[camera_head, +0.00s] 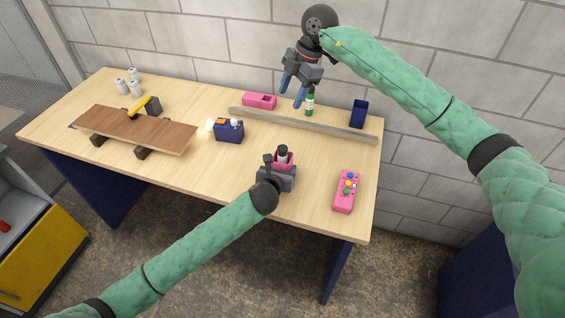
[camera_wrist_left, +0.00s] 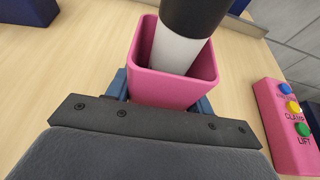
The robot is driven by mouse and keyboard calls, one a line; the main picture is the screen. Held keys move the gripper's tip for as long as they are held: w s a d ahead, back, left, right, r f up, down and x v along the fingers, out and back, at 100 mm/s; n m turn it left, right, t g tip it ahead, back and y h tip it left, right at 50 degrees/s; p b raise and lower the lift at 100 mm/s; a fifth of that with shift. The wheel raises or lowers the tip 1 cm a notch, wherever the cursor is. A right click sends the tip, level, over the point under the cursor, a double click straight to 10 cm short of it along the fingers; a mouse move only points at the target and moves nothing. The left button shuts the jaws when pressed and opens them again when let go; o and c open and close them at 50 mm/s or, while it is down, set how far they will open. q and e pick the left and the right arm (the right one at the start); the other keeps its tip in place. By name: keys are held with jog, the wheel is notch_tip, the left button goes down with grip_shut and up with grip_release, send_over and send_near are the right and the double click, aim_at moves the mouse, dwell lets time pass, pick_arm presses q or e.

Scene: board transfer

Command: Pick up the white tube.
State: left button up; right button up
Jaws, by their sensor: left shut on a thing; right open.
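The white tube (camera_wrist_left: 178,48) has a black upper part and leans inside a square pink cup (camera_wrist_left: 172,88) in the left wrist view. In the head view the tube's dark top (camera_head: 283,151) sticks out of the cup. My left gripper (camera_head: 280,164) is shut on the pink cup, with blue fingers on either side of it. The tube's lower end is hidden in the cup. My right gripper (camera_head: 293,93) is open and empty, high over the back of the table, its blue fingers pointing down.
A grey rail (camera_head: 330,128) crosses the table behind the cup. A pink button panel (camera_head: 346,192) lies to the right.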

jog(key=a+r, duration=0.1)
jog(key=n+h, duration=0.3)
jog(key=n, duration=0.9)
send_over(282, 147)
notch_tip(282, 147, down, 5)
jog(key=f+n, duration=0.2)
jog(key=n, duration=0.1)
jog(key=f+n, duration=0.3)
jog(key=n, duration=0.1)
jog(key=f+n+t, duration=0.1)
jog(key=f+n, duration=0.1)
jog(key=n, duration=0.2)
jog(key=shift+s+d+f+h, duration=0.1)
jog(key=shift+s+f+h, duration=0.05)
jog(key=shift+s+h, duration=0.2)
jog(key=shift+w+f, duration=0.2)
jog(key=shift+f, duration=1.2)
jog(key=shift+w+f, duration=0.15)
jog(key=shift+f, duration=1.25)
jog(key=shift+c, duration=0.4)
grip_shut()
